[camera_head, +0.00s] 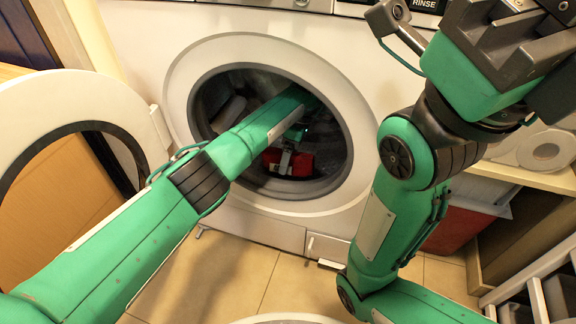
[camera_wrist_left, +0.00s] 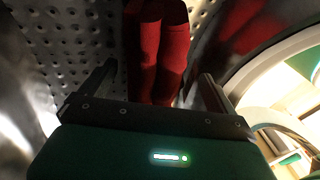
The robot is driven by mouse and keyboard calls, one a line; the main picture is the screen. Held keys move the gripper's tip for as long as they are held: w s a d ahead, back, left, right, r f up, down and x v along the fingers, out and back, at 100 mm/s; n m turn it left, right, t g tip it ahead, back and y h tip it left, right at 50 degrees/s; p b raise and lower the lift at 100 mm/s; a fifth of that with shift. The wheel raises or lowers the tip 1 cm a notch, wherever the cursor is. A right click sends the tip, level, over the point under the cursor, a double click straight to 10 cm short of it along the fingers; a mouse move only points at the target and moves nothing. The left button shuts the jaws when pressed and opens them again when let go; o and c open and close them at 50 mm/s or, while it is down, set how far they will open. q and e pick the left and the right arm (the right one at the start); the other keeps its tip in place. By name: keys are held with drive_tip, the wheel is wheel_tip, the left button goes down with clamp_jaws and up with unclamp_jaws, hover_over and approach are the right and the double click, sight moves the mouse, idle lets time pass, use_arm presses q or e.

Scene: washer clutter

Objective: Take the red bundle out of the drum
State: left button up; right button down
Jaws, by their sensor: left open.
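The red bundle (camera_head: 302,164) lies low inside the washer drum (camera_head: 236,92). In the left wrist view the red bundle (camera_wrist_left: 160,48) shows as folded red cloth against the perforated metal wall. My left arm reaches through the round door opening. My left gripper (camera_head: 286,158) is inside the drum at the bundle. In the left wrist view its two dark fingers (camera_wrist_left: 155,82) are apart, one on each side of the red cloth, with gaps to it. My right arm is raised at the upper right; its hand (camera_head: 500,45) is partly cut off, and its fingers cannot be made out.
The round washer door (camera_head: 62,100) stands open at the left. The door rim (camera_head: 345,110) surrounds my left arm. At the right are a shelf (camera_head: 530,175) with white rolls (camera_head: 545,150), a red bin (camera_head: 455,225) and a white rack (camera_head: 540,290). Tiled floor (camera_head: 235,265) lies below.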

use_arm(q)
drive_tip(key=shift+s+f, duration=0.1)
drive_tip(key=shift+f, duration=0.1)
drive_tip(key=shift+f, duration=0.2)
idle(0.4)
drive_tip(key=c, duration=1.1)
drive_tip(key=shift+r, duration=0.1)
drive_tip(key=shift+c, duration=0.2)
